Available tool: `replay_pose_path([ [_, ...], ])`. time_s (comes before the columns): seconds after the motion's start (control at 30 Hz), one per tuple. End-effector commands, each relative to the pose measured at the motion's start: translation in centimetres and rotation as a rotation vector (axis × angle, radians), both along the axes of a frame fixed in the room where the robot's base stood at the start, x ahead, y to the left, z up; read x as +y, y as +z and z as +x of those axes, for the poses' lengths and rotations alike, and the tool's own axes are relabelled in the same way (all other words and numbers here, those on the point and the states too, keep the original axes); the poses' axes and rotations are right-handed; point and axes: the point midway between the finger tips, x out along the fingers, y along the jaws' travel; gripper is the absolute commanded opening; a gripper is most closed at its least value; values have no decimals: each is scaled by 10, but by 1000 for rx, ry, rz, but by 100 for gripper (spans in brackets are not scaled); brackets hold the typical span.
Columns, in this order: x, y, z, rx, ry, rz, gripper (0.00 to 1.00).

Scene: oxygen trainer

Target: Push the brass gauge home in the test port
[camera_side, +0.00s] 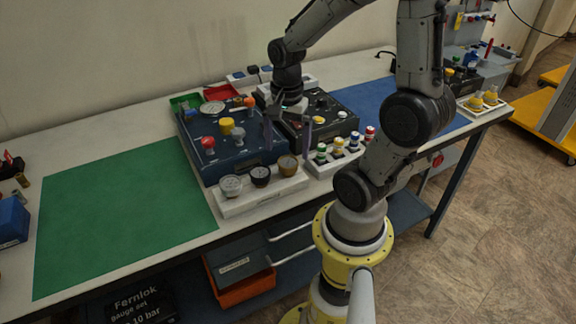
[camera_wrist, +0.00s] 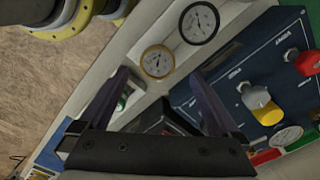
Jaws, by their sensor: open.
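The brass gauge (camera_side: 288,165) stands at the right end of a white rack (camera_side: 240,205), beside a black gauge (camera_side: 260,175) and a silver gauge (camera_side: 230,186). In the wrist view the brass-rimmed gauge (camera_wrist: 157,62) shows its dial beyond the fingertips, with the black-rimmed gauge (camera_wrist: 199,22) next to it. My gripper (camera_side: 287,150) is open and empty, its fingers pointing down just behind the brass gauge. In the wrist view my gripper (camera_wrist: 159,75) has its fingertips spread to either side of the brass gauge's near edge, apart from it. I cannot make out the test port.
A blue panel box (camera_side: 240,165) with red and yellow knobs stands behind the rack. A black panel box (camera_side: 335,120) is to its right. A white holder with coloured-top fittings (camera_side: 340,150) stands right of the gauges. The green mat (camera_side: 120,220) is clear.

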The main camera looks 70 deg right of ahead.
Motion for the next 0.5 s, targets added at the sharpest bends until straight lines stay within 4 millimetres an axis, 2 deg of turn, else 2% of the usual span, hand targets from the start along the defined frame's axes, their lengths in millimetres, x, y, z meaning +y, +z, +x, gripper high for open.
replay_pose_path([
  [0.13,1,-10,-1,2,0,1,98],
  [0.4,2,-47,-4,3,0,1,98],
  [0.5,1,-53,-4,0,0,0,98],
])
